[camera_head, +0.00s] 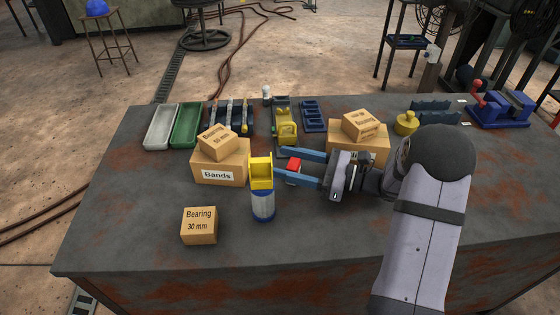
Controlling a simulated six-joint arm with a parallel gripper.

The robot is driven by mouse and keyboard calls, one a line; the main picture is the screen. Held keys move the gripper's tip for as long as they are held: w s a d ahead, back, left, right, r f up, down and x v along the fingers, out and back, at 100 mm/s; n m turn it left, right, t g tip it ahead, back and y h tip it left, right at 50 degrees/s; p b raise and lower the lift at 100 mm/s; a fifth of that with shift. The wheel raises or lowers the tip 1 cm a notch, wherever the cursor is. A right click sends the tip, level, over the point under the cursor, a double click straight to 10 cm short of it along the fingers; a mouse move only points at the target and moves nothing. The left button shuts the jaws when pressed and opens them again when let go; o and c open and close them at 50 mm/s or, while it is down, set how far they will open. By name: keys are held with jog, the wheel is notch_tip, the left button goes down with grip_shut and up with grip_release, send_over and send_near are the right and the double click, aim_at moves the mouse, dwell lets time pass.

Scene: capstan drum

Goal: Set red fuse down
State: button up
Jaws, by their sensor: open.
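The red fuse (294,164) shows as a small red block near the middle of the table, between the two blue fingers of my gripper (278,164). My gripper reaches in from the right with its fingers pointing left. The fingers stand apart, one on the far side of the fuse and one on the near side. The near finger and the gripper body hide part of the fuse's surroundings. I cannot tell whether the fuse rests on the table (330,230) or touches a finger.
A yellow-topped blue cylinder (263,203) stands just left of the fingertips. Cardboard boxes stand left (220,170) and behind my gripper (358,140), with another box (199,225) front left. Trays (162,127), a yellow padlock-like thing (287,130) and a blue vise (503,110) line the back. The front middle is clear.

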jog(key=v, duration=0.9)
jog(key=shift+s+d+b, duration=0.15)
jog(key=shift+d+b, duration=0.2)
